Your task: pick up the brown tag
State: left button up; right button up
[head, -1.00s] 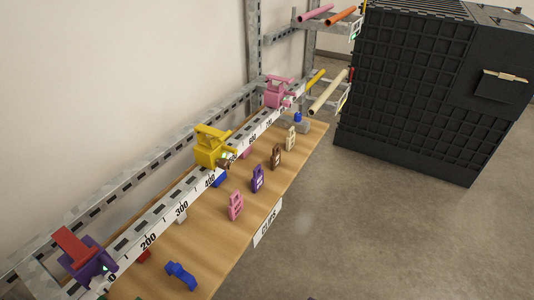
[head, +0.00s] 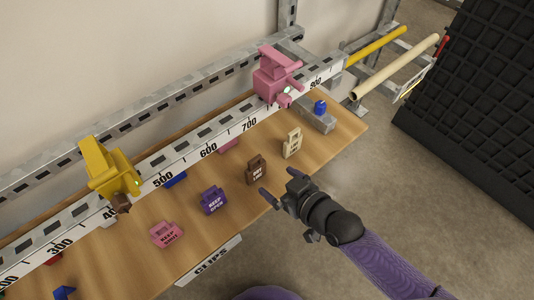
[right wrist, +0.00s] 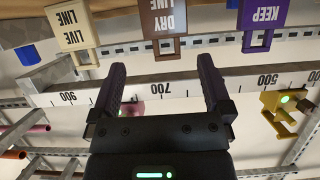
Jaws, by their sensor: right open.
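The brown tag (head: 256,170) stands on the wooden shelf between the purple and cream tags. In the right wrist view the brown tag (right wrist: 163,20) appears upside down at the top, with "DRY LINE" lettering. My right gripper (head: 277,183) is open and empty, just in front of the shelf's front edge and near the brown tag. In the right wrist view its two fingers (right wrist: 162,70) are spread apart below the tag, with nothing between them. My left gripper is not in view.
A purple tag (head: 212,200) and a pink tag (head: 166,235) stand to the left, a cream tag (head: 292,143) to the right. Behind runs a numbered rail (head: 208,150) with yellow (head: 108,168) and pink (head: 275,80) clamps. A grey block with a blue piece (head: 320,107) sits at the shelf's right end.

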aim_at(257, 172)
jog(key=b+x, duration=0.1)
jog(key=x, duration=0.2)
jog(key=b+x, duration=0.2)
jog(key=x, duration=0.1)
jog(key=f+b+x, duration=0.1)
jog(key=x, duration=0.2)
jog(key=shift+s+a, duration=0.15)
jog(key=shift+s, duration=0.15)
jog(key=shift+r, duration=0.15)
jog(key=shift+c, duration=0.4)
jog(key=c, duration=0.7)
jog(key=shift+c, duration=1.1)
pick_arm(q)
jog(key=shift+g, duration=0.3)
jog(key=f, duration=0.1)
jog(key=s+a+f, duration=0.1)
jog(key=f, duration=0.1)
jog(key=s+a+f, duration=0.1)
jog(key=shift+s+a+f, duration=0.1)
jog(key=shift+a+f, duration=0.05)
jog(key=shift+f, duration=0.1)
